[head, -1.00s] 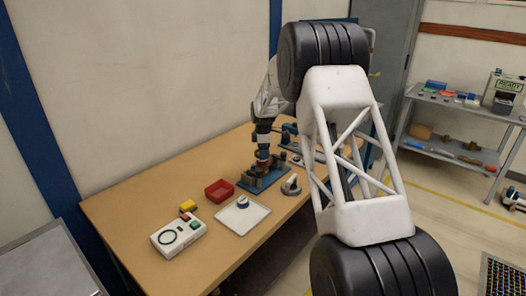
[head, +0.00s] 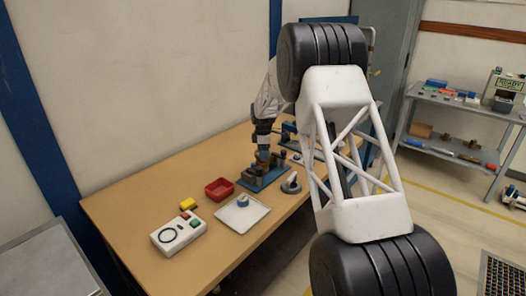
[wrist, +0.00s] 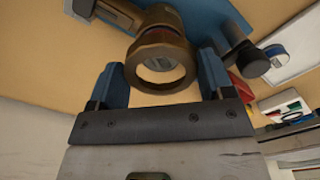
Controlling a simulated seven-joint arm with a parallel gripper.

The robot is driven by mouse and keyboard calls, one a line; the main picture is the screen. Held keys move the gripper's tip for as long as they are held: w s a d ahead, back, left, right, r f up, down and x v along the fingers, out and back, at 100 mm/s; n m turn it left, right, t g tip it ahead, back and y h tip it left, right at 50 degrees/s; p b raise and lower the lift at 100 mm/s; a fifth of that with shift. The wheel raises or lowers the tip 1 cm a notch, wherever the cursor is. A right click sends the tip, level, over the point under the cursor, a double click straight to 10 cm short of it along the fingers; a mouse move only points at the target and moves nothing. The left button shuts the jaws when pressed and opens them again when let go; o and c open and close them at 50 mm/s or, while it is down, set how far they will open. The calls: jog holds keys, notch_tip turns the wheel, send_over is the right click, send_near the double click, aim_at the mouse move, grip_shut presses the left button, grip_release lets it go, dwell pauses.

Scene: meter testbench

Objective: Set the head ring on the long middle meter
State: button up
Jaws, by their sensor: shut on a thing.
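My gripper (head: 263,147) is over the blue bench (head: 266,178) at the back of the table. In the wrist view its two blue fingers (wrist: 163,66) are shut on the bronze head ring (wrist: 133,64), one on each side of it. The ring's round opening faces the camera. A bronze meter body (wrist: 157,17) is right behind the ring, close to it and roughly in line. I cannot tell whether the ring touches or sits on it. In the head view the ring and meter are too small to tell apart.
A red bin (head: 219,189), a white tray (head: 228,221) with a blue round part (head: 242,200), and a white box with buttons (head: 178,234) stand left of the bench. A grey round part (head: 291,183) is to its right.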

jog(key=shift+f, duration=1.7)
dwell(2.9)
jog(key=o, duration=1)
jog(key=shift+c, duration=0.2)
jog(key=shift+r, duration=0.1)
jog(key=shift+r, duration=3.4)
jog(key=shift+s+r, duration=0.1)
